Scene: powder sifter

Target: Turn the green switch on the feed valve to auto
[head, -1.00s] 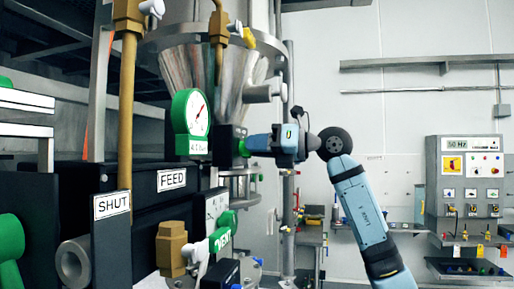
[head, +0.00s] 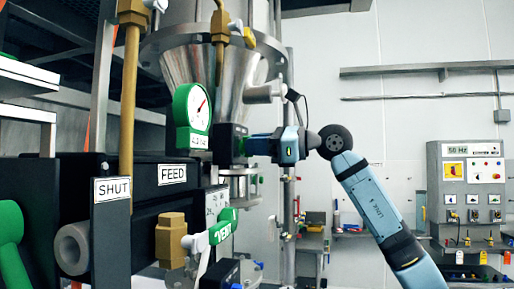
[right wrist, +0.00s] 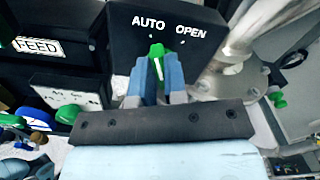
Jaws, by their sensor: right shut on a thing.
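The green switch (right wrist: 157,52) is on the black face of the feed valve (right wrist: 125,50) in the right wrist view. White words AUTO (right wrist: 148,22) and OPEN (right wrist: 191,33) are above it, AUTO to the left. The white line on the switch points up, roughly under AUTO; I cannot tell its exact alignment. My right gripper (right wrist: 158,80) is shut on the switch, with a blue finger on each side. In the head view my right gripper (head: 265,146) reaches the valve box (head: 228,144) from the right.
A green-rimmed gauge (head: 192,108) is left of the valve box. Below are a green VENT handle (head: 221,228), a brass fitting (head: 171,238) and the SHUT plate (head: 112,190). A steel hopper (head: 205,70) rises behind. A control panel (head: 470,180) stands far right.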

